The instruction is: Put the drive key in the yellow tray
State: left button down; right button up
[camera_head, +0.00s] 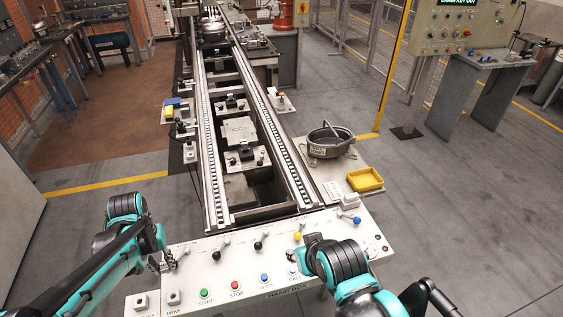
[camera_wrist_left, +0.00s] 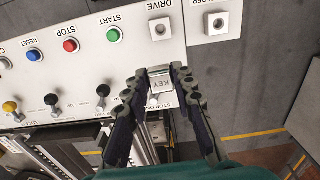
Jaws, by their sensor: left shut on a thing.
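The drive key (camera_wrist_left: 161,82), a small pale block with a KEY label, sits between the fingertips of my left gripper (camera_wrist_left: 159,76) in the left wrist view. The left gripper is shut on it, over the white control panel. In the head view my left gripper (camera_head: 170,262) is at the panel's left end, and the key is too small there to make out clearly. The yellow tray (camera_head: 366,189) lies on a side shelf right of the conveyor, beyond the panel's right part, well apart from my left gripper. My right arm shows, but its fingertips do not.
The control panel (camera_head: 215,272) carries coloured buttons and upright levers. The DRIVE socket (camera_wrist_left: 161,29) is beside the key. A grey pan (camera_head: 331,143) stands behind the tray, and a white block (camera_head: 350,200) is in front of it. My right arm stands over the panel's right part.

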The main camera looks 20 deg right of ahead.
aim_at(364, 182)
jog(key=i+l, duration=0.1)
jog(key=l, duration=0.4)
jog(key=i+l, duration=0.1)
jog(key=l, duration=0.35)
jog(key=i+l, duration=0.1)
jog(key=l, duration=0.4)
jog(key=i+l, duration=0.1)
jog(key=l, duration=0.35)
jog(key=i+l, duration=0.1)
jog(key=l, duration=0.4)
jog(key=i+l, duration=0.1)
jog(key=l, duration=0.35)
